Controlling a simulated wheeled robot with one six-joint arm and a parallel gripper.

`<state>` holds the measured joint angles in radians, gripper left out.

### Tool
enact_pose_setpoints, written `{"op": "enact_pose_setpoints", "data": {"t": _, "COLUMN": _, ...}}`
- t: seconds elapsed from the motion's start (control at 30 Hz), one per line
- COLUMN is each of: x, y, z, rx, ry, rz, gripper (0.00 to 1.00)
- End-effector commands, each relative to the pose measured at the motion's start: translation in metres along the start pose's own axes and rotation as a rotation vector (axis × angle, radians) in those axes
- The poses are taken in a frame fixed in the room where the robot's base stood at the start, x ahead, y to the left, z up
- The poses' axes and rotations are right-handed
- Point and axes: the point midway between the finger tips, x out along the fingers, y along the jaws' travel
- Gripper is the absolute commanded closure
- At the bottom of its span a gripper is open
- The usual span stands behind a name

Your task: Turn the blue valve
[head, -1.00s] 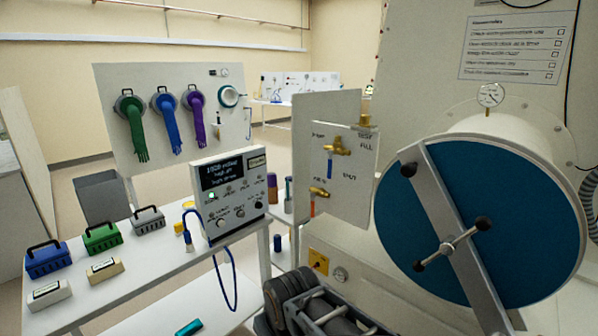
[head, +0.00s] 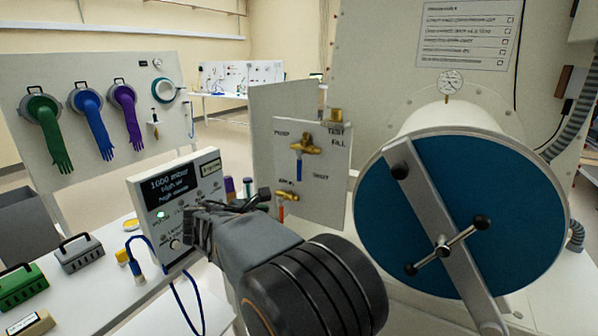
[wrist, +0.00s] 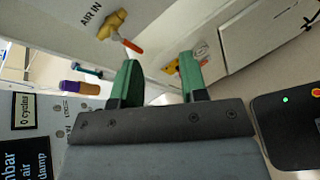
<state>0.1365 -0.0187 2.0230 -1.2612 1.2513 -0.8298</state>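The blue valve has a brass body (head: 306,147) and a blue handle (head: 299,170) that hangs straight down on the pale upright panel. Below it is a second brass valve (head: 287,195) with an orange-red handle. That lower valve also shows in the wrist view (wrist: 112,24), under the words "AIR IN". My gripper (wrist: 160,62) is open, its two green fingers apart with nothing between them. In the head view it is partly hidden by my wrist, left of and lower than the blue handle and apart from it. The blue valve is not visible in the wrist view.
A control box (head: 178,195) with a screen stands on the bench close to my gripper. A blue cable (head: 178,287) loops in front of it. A large round blue door (head: 470,215) with a handle bar stands right of the panel. Gloves hang on a board (head: 85,75) behind.

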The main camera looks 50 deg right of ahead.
Motion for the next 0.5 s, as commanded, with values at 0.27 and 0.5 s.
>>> {"op": "enact_pose_setpoints", "data": {"t": 0.27, "x": 0.019, "y": 0.060, "z": 0.037, "rx": -0.338, "ry": -0.341, "rz": 0.076, "gripper": 0.60}}
{"op": "enact_pose_setpoints", "data": {"t": 0.5, "x": 0.041, "y": 0.073, "z": 0.052, "rx": -0.393, "ry": -0.404, "rz": 0.079, "gripper": 0.60}}
